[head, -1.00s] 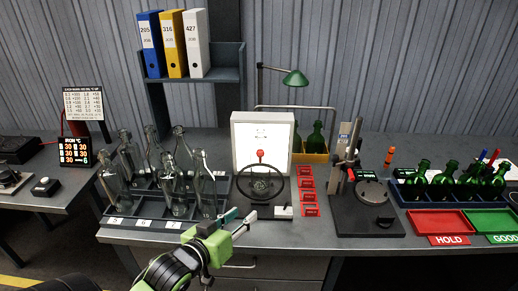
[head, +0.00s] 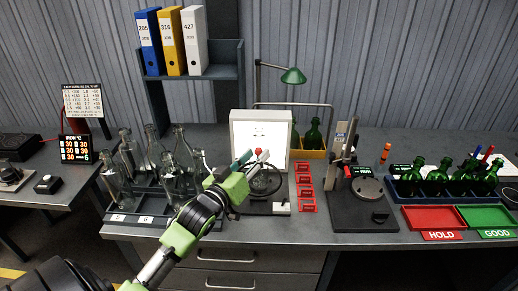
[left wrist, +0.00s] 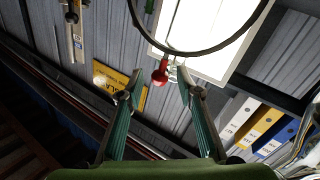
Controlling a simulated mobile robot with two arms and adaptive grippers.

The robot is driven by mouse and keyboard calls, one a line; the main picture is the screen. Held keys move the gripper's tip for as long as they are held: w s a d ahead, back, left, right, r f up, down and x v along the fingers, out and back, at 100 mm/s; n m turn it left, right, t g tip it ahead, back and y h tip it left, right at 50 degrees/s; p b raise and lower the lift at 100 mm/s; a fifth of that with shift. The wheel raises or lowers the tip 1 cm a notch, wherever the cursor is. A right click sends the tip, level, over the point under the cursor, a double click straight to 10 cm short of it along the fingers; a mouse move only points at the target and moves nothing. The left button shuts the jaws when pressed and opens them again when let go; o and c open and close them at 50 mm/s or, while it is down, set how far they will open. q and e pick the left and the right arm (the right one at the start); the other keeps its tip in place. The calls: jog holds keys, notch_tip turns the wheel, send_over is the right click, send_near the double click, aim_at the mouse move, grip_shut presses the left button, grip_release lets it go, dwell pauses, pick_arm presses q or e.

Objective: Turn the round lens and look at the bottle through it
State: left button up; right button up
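The round lens (head: 266,182), a dark ring on a low stand, stands in front of a lit white panel (head: 276,133). A red knob (head: 258,151) is at its top rim. In the left wrist view the lens ring (left wrist: 190,53) crosses the top, with the red knob (left wrist: 160,75) below it. My left gripper (head: 248,158) is at the knob; its fingers (left wrist: 158,84) are apart on either side of it, with no clear grip. The arm hides part of the lens's left side. Clear bottles (head: 174,167) stand in a rack at left. My right gripper is out of view.
Red frames (head: 306,187) and a black gauge stand (head: 362,205) are right of the lens. Green bottles (head: 437,178), a red tray (head: 433,219) and a green tray (head: 487,216) are further right. A yellow bin (head: 314,154) is behind. Binders (head: 171,42) sit on a shelf.

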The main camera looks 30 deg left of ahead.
pick_arm(q)
jog(key=shift+w, duration=1.3)
grip_shut()
jog(key=shift+w, duration=0.1)
